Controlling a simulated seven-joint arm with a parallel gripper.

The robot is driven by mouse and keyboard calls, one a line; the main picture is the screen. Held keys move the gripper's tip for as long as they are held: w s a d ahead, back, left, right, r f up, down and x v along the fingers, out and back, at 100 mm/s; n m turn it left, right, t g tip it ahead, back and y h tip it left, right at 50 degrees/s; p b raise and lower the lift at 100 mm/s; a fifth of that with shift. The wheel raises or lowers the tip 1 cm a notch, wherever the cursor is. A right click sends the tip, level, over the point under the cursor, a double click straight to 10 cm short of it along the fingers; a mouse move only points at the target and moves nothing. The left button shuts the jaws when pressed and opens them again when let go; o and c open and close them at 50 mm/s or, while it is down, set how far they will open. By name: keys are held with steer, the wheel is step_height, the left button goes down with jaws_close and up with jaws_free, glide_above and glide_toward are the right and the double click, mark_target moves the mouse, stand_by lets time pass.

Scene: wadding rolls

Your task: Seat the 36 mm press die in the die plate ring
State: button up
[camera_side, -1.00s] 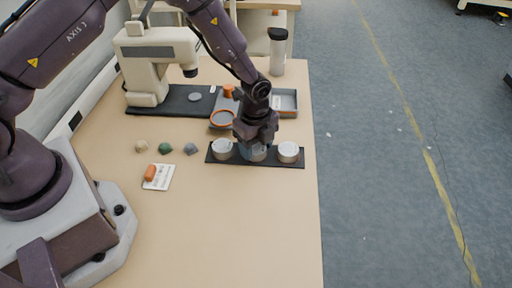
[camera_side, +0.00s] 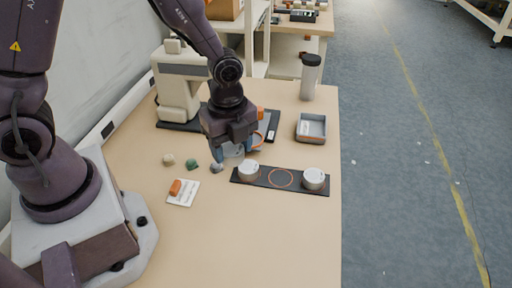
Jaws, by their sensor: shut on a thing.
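My gripper (camera_side: 235,150) is shut on a pale metal die (camera_side: 233,151), held above the table just left of and behind the black rack (camera_side: 265,179). My fingers hide much of the die. The rack's middle place is empty and shows an orange circle (camera_side: 281,178). One pale round die (camera_side: 249,170) stands at its left end and another (camera_side: 314,179) at its right end. The die plate, with an orange ring (camera_side: 259,138) and an orange knob (camera_side: 261,113), is partly hidden behind my gripper.
A cream press (camera_side: 178,88) stands on a black base at the back left. A grey tray (camera_side: 311,127) and a grey tumbler (camera_side: 310,78) stand at the right. Small lumps and a white card (camera_side: 183,194) with an orange piece lie at the left. The front table is clear.

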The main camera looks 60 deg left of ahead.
steer(key=shift+s+a+r, duration=0.1)
steer(key=shift+s+r, duration=0.15)
steer(key=shift+s, duration=0.15)
steer(key=w+a+f+m, duration=0.1)
steer(key=w+a, duration=0.3)
steer(key=w+a+f+m, duration=0.1)
steer(key=w+a, duration=0.2)
steer(key=w, duration=0.1)
steer(key=w+a+f+m, duration=0.1)
steer(key=w+a+m, duration=0.1)
steer(key=w+a, duration=0.2)
steer(key=shift+w+a+f, duration=0.1)
steer(key=shift+w+a, duration=0.25)
steer(key=shift+w, duration=0.15)
steer(key=shift+f, duration=2.35)
steer(key=shift+f, duration=0.25)
steer(key=shift+f, duration=0.25)
steer(key=shift+f, duration=0.4)
